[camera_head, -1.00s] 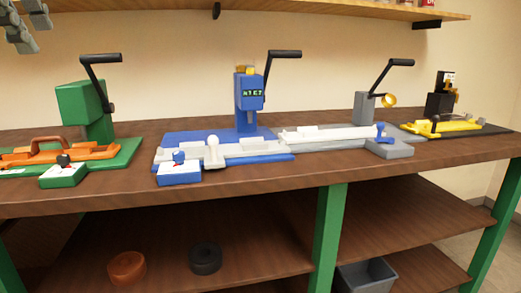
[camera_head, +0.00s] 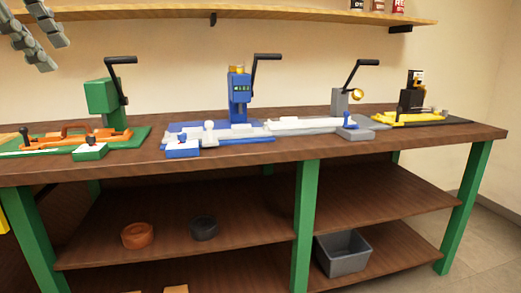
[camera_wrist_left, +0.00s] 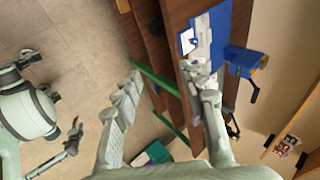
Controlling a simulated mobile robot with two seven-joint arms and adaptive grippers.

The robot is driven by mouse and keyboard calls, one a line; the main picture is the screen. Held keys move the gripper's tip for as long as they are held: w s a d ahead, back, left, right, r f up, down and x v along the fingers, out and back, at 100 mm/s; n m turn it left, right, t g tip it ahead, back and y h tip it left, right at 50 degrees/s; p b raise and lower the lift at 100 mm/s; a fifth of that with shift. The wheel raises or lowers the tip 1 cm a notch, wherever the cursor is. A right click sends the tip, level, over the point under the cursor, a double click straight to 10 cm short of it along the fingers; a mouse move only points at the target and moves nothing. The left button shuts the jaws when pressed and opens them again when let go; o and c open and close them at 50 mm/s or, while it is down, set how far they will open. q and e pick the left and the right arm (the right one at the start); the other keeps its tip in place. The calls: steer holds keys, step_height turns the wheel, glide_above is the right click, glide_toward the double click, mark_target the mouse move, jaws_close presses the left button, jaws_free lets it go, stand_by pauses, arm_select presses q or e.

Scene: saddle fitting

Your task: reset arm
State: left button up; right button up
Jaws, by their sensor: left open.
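My left gripper (camera_head: 57,54) hangs at the top left of the head view, its two grey segmented fingers apart and nothing between them. It is in the air, well clear of the workbench (camera_head: 240,155). In the left wrist view the same gripper (camera_wrist_left: 160,78) is open, with the bench and blue station beyond its fingers. A part of my other arm with what looks like my right gripper (camera_wrist_left: 74,137) shows small at the left of that view, over the floor; its jaws are too small to judge.
On the bench stand a green station (camera_head: 102,96), a blue station (camera_head: 238,86), a grey station (camera_head: 340,102) and a black-yellow one (camera_head: 411,98). Below are an orange ring (camera_head: 137,236), a black ring (camera_head: 204,228) and a grey bin (camera_head: 343,262). A wall shelf (camera_head: 280,17) runs above.

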arm_select(q)
steer(key=w+a+f+n+t+h, duration=0.1)
steer(key=w+a+f+t+h, duration=0.3)
steer(key=w+f, duration=0.3)
steer(key=w+a+f+n+t+h, duration=0.1)
steer(key=w+a+f+t+h, duration=0.3)
steer(key=f, duration=0.4)
steer(key=s+a+f+n+t+y+p, duration=0.1)
steer(key=a+f+n+y, duration=0.35)
steer(key=f, duration=0.65)
steer(key=a+f+n+t+y, duration=0.1)
steer(key=a+f+n+y, duration=0.4)
steer(key=f, duration=0.6)
steer(key=s+d+f+n+g+y, duration=0.2)
steer(key=s+f+g, duration=0.3)
steer(key=f, duration=0.6)
steer(key=s+d+f+n+g+y, duration=0.25)
steer(key=s+f, duration=0.45)
steer(key=f, duration=0.4)
steer(key=s+d+f+m+g+h+p, duration=0.1)
steer(key=s+d+f+g+h, duration=0.3)
steer(key=s+d+f, duration=1)
steer(key=s+d+g, duration=0.3)
steer(key=shift+d, duration=0.15)
